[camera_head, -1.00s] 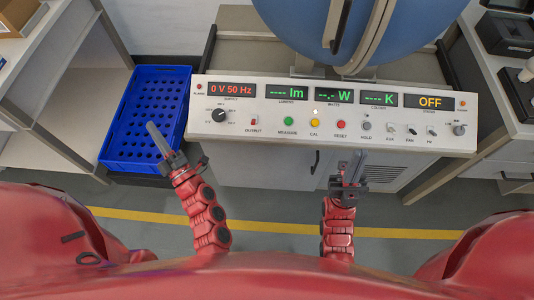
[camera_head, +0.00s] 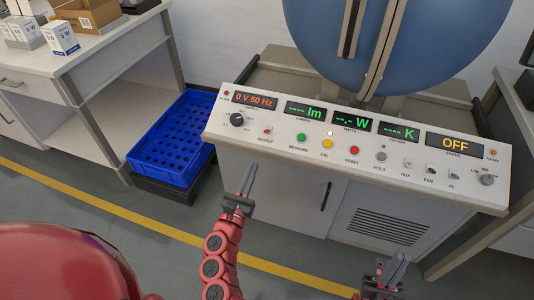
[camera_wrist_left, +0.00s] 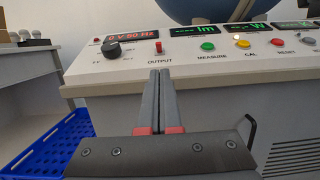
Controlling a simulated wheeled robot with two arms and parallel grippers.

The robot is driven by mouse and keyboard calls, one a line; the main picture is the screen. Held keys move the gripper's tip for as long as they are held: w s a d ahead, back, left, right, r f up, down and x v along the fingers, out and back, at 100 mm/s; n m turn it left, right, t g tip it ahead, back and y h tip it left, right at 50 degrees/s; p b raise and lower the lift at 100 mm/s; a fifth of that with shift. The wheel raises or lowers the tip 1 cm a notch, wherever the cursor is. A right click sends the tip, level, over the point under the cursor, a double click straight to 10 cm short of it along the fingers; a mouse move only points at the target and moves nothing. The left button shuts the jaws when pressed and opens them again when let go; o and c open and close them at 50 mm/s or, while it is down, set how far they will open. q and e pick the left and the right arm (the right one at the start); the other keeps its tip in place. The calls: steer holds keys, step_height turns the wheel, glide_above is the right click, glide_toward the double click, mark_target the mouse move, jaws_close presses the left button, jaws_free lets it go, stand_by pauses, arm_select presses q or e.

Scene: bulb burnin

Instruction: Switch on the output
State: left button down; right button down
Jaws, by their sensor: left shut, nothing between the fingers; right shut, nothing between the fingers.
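The control panel (camera_head: 335,168) is a white sloped console with displays reading "0 V 50 Hz" and "OFF". Its red OUTPUT switch (camera_head: 267,132) sits right of the black rotary knob (camera_head: 237,119). In the left wrist view the OUTPUT switch (camera_wrist_left: 158,47) is just beyond and above the fingertips. My left gripper (camera_head: 248,168) is shut and empty, below and in front of the panel's edge, apart from the switch. It also shows in the left wrist view (camera_wrist_left: 160,74). My right gripper (camera_head: 399,258) is shut and empty, low in front of the vented cabinet.
A large blue sphere (camera_head: 330,40) is behind the panel. A white workbench (camera_head: 100,50) with boxes is at upper left. MEASURE (camera_head: 301,137), CAL and RESET buttons sit right of the switch.

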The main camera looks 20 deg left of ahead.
mark_target(263, 143)
arm_select(q)
steer(key=shift+w, duration=0.15)
steer(key=x, duration=0.9)
steer(key=shift+w, duration=0.4)
steer(key=shift+r, duration=0.1)
